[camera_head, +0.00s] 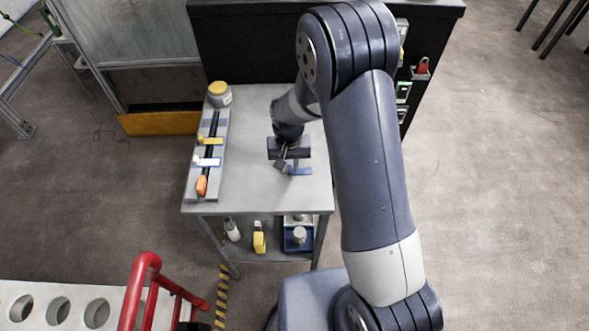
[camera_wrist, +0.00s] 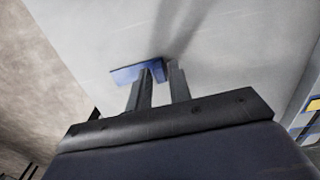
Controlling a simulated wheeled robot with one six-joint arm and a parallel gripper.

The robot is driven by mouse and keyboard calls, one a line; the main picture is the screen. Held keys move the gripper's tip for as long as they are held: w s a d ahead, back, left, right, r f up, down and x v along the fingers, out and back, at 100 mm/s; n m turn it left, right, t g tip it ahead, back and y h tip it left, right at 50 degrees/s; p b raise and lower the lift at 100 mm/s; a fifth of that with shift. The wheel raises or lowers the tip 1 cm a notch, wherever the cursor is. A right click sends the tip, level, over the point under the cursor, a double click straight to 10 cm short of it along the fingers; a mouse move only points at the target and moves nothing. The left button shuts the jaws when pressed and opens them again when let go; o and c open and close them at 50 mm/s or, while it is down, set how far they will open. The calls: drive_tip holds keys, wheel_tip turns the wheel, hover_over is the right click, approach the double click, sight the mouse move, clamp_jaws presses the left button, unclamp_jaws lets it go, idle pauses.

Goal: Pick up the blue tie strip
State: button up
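The blue tie strip (camera_head: 299,171) lies on the grey table top (camera_head: 262,192), just past my gripper (camera_head: 284,161) on its near right side. In the wrist view the blue strip (camera_wrist: 126,74) shows behind the fingertips, sticking out to the left of the left finger, with a bit of blue also in the gap between the fingers. My gripper (camera_wrist: 160,70) points down at the table with its two fingers apart. Whether the fingertips touch the strip or straddle it cannot be told.
A long grey rack (camera_head: 193,183) along the table's left side holds a yellow piece (camera_head: 211,141), a white-and-blue piece (camera_head: 207,162) and an orange piece (camera_head: 202,186). A yellow-lidded jar (camera_head: 220,95) stands at its far end. The table's front area is clear. A dark cabinet stands behind.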

clamp_jaws()
drive_tip(key=shift+r, duration=0.1)
